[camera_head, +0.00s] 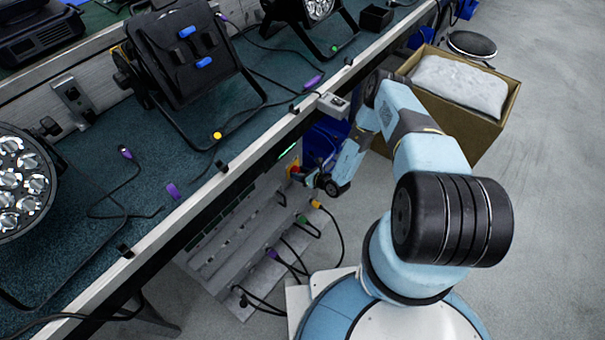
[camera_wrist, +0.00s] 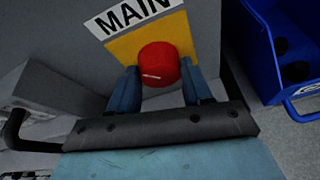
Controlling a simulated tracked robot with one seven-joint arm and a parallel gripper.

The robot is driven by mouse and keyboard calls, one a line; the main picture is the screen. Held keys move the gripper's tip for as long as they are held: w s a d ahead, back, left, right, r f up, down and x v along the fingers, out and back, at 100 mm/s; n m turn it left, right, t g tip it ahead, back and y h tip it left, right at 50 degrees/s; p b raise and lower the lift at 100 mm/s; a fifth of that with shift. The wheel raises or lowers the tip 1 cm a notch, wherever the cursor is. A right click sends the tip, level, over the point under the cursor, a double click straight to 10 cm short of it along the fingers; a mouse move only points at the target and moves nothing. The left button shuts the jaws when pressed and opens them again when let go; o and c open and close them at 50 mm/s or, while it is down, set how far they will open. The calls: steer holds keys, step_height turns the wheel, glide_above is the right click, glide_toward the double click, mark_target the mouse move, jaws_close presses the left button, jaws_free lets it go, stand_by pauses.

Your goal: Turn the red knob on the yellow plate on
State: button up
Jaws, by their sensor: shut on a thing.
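The red knob (camera_wrist: 158,64) sits on the yellow plate (camera_wrist: 124,48) under a white label reading MAIN (camera_wrist: 128,12). A pale mark shows on the knob's face. My gripper (camera_wrist: 158,85) has one blue finger on each side of the knob and is shut on it. In the head view my gripper (camera_head: 308,178) reaches the front of the grey unit below the bench, where a bit of the red knob (camera_head: 294,170) shows. How far the knob is turned, I cannot tell.
A blue bin (camera_wrist: 287,45) stands close to the right of the plate. A cardboard box (camera_head: 455,125) stands on the floor beyond my arm. Cables with coloured plugs (camera_head: 300,220) hang from the unit. Par cans (camera_head: 190,50) stand on the bench (camera_head: 110,160) above.

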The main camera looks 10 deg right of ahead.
steer(key=shift+w+d, duration=0.1)
steer(key=shift+d, duration=0.25)
steer(key=shift+w+a+m, duration=0.15)
steer(key=shift+a+m, duration=0.1)
steer(key=shift+m, duration=0.05)
steer(key=m, duration=0.1)
steer(key=m+g+y, duration=0.1)
steer(key=m, duration=0.1)
steer(key=shift+w+d+y, duration=0.1)
steer(key=shift+w+y, duration=0.1)
steer(key=shift+y, duration=0.1)
steer(key=m+g+y, duration=0.1)
steer(key=m, duration=0.2)
steer(key=shift+d+y, duration=0.1)
steer(key=shift+y, duration=0.3)
steer(key=m+y, duration=0.2)
steer(key=m, duration=0.1)
steer(key=shift+f+m, duration=0.15)
steer(key=shift+m, duration=0.25)
steer(key=shift+f+m+y, duration=0.15)
steer(key=shift+m+y, duration=0.45)
steer(key=shift+m, duration=1)
steer(key=shift+s, duration=0.15)
